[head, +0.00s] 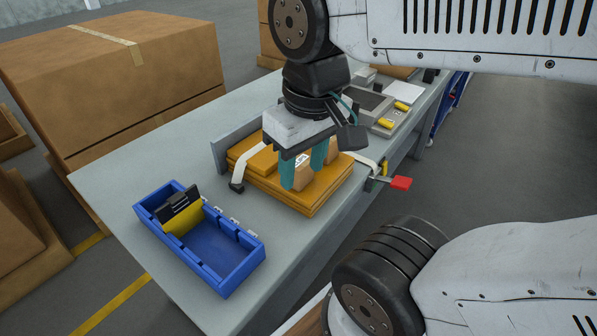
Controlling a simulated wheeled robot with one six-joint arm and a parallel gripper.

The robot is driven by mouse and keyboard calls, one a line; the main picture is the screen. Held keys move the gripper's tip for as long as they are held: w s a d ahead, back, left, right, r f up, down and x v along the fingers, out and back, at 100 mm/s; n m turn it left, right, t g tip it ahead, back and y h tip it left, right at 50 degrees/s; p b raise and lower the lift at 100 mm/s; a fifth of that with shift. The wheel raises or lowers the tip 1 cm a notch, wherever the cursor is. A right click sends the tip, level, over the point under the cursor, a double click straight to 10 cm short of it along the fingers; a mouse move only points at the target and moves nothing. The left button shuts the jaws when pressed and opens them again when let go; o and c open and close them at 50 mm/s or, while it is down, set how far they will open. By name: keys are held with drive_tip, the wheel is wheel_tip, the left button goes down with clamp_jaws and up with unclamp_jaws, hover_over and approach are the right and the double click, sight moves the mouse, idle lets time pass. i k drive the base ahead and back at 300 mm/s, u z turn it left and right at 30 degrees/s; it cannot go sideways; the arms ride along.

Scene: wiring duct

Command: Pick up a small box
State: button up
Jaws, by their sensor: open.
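My gripper (304,172) has teal fingers and points down over a stack of flat orange-yellow packages (290,198) on the grey table. A small tan box (303,178) shows between the fingers, on or just above the stack. The fingers stand on either side of it and hide part of it. The gripper is open. I cannot tell whether the fingers touch the box. A small white label with dark marks shows behind the fingers.
A blue bin (212,246) with a yellow and black item (182,212) stands at the table's (120,190) near left. A clamp with a red handle (400,183) sits right of the stack. Devices with yellow parts (386,122) lie farther back. Large cardboard boxes (110,80) stand left.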

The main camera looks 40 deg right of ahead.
sight(303, 174)
drive_tip(key=u, duration=0.05)
drive_tip(key=k, duration=0.5)
drive_tip(key=z, duration=1.75)
drive_tip(key=k, duration=0.9)
drive_tip(key=u, duration=1.9)
drive_tip(key=i, duration=1)
